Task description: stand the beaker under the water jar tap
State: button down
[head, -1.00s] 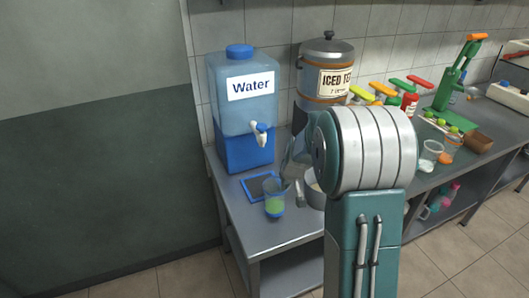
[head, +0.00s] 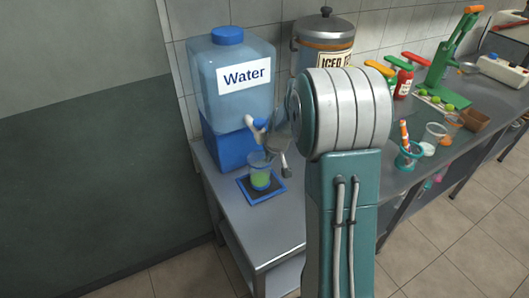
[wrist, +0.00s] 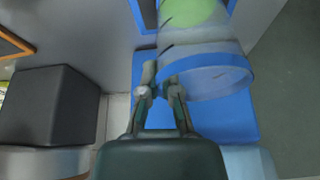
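The clear beaker (head: 260,172), with green contents, is over the dark blue-edged mat (head: 281,187) in front of the water jar (head: 236,95). It looks upright, and I cannot tell whether its base touches the mat. The jar's white tap (head: 254,131) is just above the beaker in the head view. My gripper (wrist: 160,80) is at the beaker's wall, its fingers close together with the wall between them. The beaker (wrist: 207,48) fills the upper middle of the wrist view, with its blue rim towards me. My arm partly hides the gripper in the head view.
The jar stands on a blue base (head: 232,150) at the left end of the steel counter (head: 250,222). An iced tea dispenser (head: 322,38) stands behind my arm. Cups, bottles and a green press (head: 452,55) are to the right. The counter front is clear.

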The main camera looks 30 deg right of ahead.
jog(key=shift+s+d+f, duration=0.1)
jog(key=c, duration=0.8)
grip_release()
jog(key=s+a+r, duration=0.3)
jog(key=s+r, duration=0.2)
jog(key=r, duration=0.3)
jog(key=s+a+r, duration=0.3)
jog(key=s+r, duration=0.1)
jog(key=r, duration=0.4)
jog(key=s+a+r, duration=0.1)
jog(key=s+a, duration=0.4)
jog(key=s, duration=0.4)
jog(key=s+a+r+t, duration=0.1)
jog(key=s+a, duration=0.4)
jog(key=s, duration=0.4)
jog(key=shift+s+r+n, duration=0.25)
jog(key=shift+r+n, duration=0.05)
jog(key=shift+n, duration=0.1)
